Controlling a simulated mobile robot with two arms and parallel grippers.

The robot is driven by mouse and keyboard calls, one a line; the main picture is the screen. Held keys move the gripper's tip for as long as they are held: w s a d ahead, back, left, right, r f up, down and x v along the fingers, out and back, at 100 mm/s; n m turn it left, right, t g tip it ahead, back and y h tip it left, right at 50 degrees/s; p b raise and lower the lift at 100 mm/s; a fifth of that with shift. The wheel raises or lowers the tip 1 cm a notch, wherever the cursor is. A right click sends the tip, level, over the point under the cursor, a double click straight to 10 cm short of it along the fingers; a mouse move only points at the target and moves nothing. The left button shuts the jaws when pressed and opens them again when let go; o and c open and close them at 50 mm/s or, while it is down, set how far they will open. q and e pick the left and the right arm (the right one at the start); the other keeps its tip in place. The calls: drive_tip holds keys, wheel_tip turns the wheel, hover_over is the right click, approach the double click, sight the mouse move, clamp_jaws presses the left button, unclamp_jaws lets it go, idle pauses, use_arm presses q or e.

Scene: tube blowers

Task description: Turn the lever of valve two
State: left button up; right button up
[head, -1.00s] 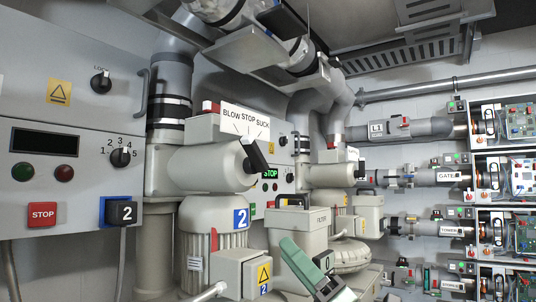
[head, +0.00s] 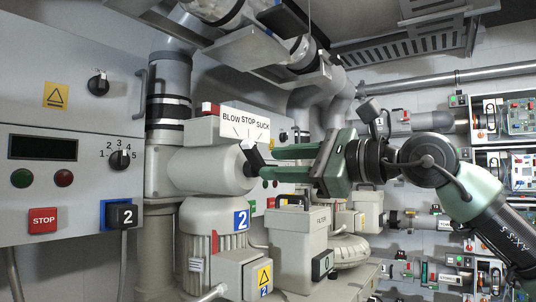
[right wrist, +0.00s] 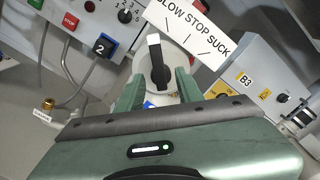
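Valve two is the pale grey cylinder (head: 205,171) above a motor with a blue 2 label (head: 241,219). Its black lever (head: 253,158) has a white tip and points up-left, toward BLOW on the BLOW STOP SUCK sign (head: 246,122). My right gripper (head: 270,163) comes in from the right, open, with its fingertips at the lever. In the right wrist view the lever (right wrist: 160,68) stands between the two parted green fingers of the gripper (right wrist: 159,82). I cannot tell whether a finger touches it. My left gripper is not in view.
A control panel (head: 75,100) with a red STOP button (head: 43,220) and a dial stands at the left. A filter box (head: 299,236) is below my right gripper. Pipes and circuit-board racks (head: 508,133) are at the right. Ducts hang overhead.

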sight(251, 159)
drive_tip(key=shift+p+x, duration=0.45)
drive_tip(key=shift+x, duration=0.9)
clamp_jaws()
